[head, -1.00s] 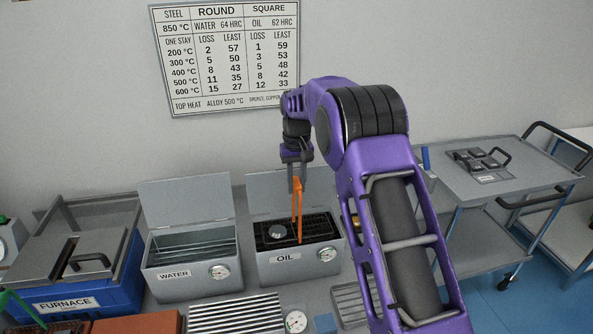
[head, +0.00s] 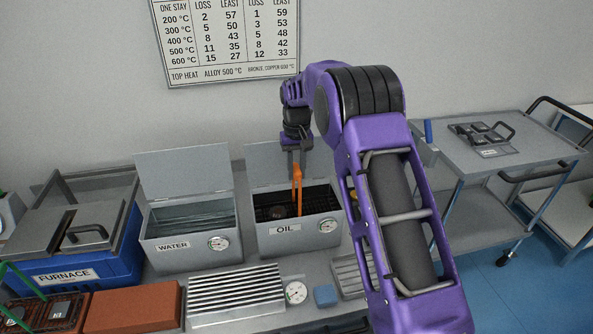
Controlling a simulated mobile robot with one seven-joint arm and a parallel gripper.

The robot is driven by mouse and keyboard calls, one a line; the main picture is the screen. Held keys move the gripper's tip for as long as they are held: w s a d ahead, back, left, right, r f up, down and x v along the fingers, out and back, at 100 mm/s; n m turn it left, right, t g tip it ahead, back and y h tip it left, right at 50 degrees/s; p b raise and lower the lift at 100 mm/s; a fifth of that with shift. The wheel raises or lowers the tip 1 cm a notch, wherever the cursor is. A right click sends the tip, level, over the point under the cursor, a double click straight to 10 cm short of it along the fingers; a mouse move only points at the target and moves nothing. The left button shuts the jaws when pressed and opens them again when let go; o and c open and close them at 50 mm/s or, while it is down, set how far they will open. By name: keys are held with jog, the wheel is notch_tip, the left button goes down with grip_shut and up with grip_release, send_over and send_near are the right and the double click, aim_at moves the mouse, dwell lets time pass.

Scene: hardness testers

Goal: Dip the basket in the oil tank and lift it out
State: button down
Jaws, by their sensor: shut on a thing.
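The oil tank (head: 285,241) is a grey box labelled OIL with its lid open and a dial on its front. An orange upright handle (head: 298,187) rises from the basket (head: 262,214), whose dark mesh sits inside the tank. A round, dark piece (head: 278,211) lies in the basket. My gripper (head: 297,169) is over the tank, shut on the top of the orange handle. How deep the basket sits in the oil is hard to tell.
The open water tank (head: 186,254) stands left of the oil tank, and the blue furnace (head: 75,279) is further left. A ribbed grey rack (head: 235,293), a small dial (head: 295,292) and a blue block (head: 325,295) lie in front. A grey cart (head: 515,150) stands right.

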jog(key=shift+r+p, duration=0.5)
jog(key=shift+r, duration=0.4)
jog(key=shift+f, duration=0.15)
jog(key=shift+f+b, duration=0.4)
jog(key=shift+f, duration=0.4)
jog(key=shift+r, duration=0.2)
jog(key=shift+r+p, duration=0.7)
jog(key=shift+r, duration=0.05)
jog(key=shift+f, duration=0.2)
jog(key=shift+f+b, duration=0.45)
jog(key=shift+f, duration=0.3)
